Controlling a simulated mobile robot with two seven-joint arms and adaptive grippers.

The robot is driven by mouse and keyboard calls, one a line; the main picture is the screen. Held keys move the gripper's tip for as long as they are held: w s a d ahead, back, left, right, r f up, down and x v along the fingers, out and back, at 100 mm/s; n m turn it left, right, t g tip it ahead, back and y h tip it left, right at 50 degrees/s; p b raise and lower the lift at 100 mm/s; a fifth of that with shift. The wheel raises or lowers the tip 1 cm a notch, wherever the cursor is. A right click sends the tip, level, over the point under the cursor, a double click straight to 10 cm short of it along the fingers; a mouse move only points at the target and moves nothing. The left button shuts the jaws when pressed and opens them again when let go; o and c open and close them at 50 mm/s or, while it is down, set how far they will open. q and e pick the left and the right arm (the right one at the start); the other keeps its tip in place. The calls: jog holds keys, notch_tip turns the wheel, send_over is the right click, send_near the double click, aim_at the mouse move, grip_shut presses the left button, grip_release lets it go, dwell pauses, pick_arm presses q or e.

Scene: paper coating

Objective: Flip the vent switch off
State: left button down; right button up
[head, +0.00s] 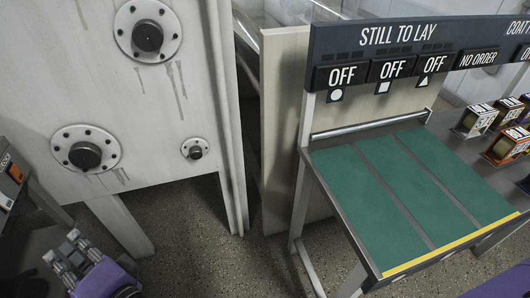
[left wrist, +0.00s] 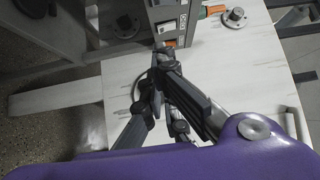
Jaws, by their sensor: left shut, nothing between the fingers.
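A grey control box (head: 12,180) with dark panels and a small orange patch stands at the left edge of the head view, partly cut off. In the left wrist view the same kind of grey box (left wrist: 172,18) shows pale labels and an orange patch (left wrist: 170,43) low on its face. I cannot tell which part is the vent switch or how it is set. My left gripper (head: 63,248) is shut and empty, low at the left and apart from the box. In the left wrist view its fingertips (left wrist: 163,58) appear just in front of the box. My right gripper is out of view.
A large pale machine wall (head: 90,110) with round dark-hubbed flanges stands behind my left gripper. A green-topped table (head: 395,185) with a yellow front strip is at right, under a sign board (head: 400,38) reading STILL TO LAY. Speckled floor (head: 190,265) lies between them.

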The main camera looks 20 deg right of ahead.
pick_arm(q)
jog(key=shift+s+a+r+m+y, duration=0.2)
jog(key=shift+r+y, duration=0.1)
jog(key=shift+r, duration=0.1)
jog(key=shift+s+a+r+m+y, duration=0.1)
jog(key=shift+s+r+m+y, duration=0.1)
jog(key=shift+r+y, duration=0.15)
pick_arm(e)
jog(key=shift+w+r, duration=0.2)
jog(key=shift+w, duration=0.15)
pick_arm(q)
jog(key=shift+w, duration=0.15)
jog(key=s+a+p+x, duration=0.1)
jog(key=a+p+x, duration=0.1)
jog(key=x, duration=1)
jog(key=shift+s+a, duration=0.15)
jog(key=shift+a, duration=0.1)
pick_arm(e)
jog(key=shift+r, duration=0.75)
